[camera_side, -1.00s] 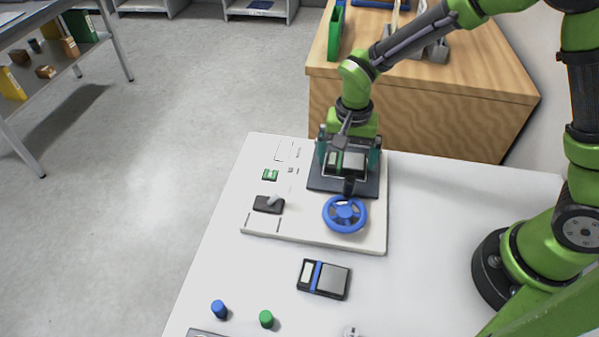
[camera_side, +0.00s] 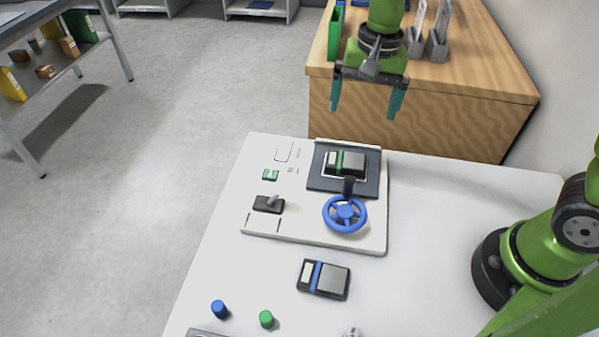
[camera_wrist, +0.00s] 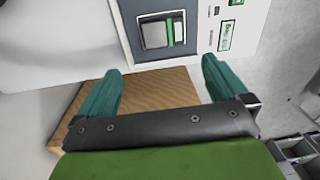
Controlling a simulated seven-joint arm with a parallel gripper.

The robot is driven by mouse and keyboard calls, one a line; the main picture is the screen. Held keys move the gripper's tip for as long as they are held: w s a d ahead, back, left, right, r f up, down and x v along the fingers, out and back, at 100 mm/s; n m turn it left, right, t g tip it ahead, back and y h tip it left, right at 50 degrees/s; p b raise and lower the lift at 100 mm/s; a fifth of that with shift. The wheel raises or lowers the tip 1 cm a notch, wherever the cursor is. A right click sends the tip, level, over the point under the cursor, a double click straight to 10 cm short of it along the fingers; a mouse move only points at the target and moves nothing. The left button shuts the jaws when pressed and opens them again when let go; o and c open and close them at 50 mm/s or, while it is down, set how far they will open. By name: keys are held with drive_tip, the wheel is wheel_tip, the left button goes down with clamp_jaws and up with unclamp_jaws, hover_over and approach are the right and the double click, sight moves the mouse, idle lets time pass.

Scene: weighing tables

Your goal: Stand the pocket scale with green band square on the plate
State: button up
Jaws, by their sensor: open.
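The pocket scale with green band (camera_side: 345,163) stands on the dark square plate (camera_side: 370,188) at the back of the white panel. It lies flat inside the plate's pale outline, and looks roughly in line with it. It also shows in the wrist view (camera_wrist: 155,35), on the plate (camera_wrist: 130,20). My gripper (camera_side: 369,108) is open and empty, raised above and behind the plate, clear of the scale. Its two teal fingers also show in the wrist view (camera_wrist: 160,75), wide apart with nothing between them.
A blue handwheel (camera_side: 344,214) stands on the panel (camera_side: 310,228) just in front of the plate. A black lever switch (camera_side: 268,204) is to its left. A scale with blue band (camera_side: 324,279) and blue (camera_side: 218,309) and green (camera_side: 266,318) cylinders are in front. A wooden cabinet (camera_side: 430,125) stands behind.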

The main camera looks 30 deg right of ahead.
drive_tip(key=s+d+r+n+t, duration=0.2)
drive_tip(key=s+d+r+t, duration=0.1)
drive_tip(key=s, duration=0.3)
drive_tip(key=s+d+r+n+t+y, duration=0.1)
drive_tip(key=s+d+r+n+t, duration=0.1)
drive_tip(key=s, duration=0.5)
drive_tip(key=shift+d+r+t+y, duration=0.3)
drive_tip(key=shift+d+r+t, duration=0.3)
drive_tip(key=shift+d+t, duration=0.2)
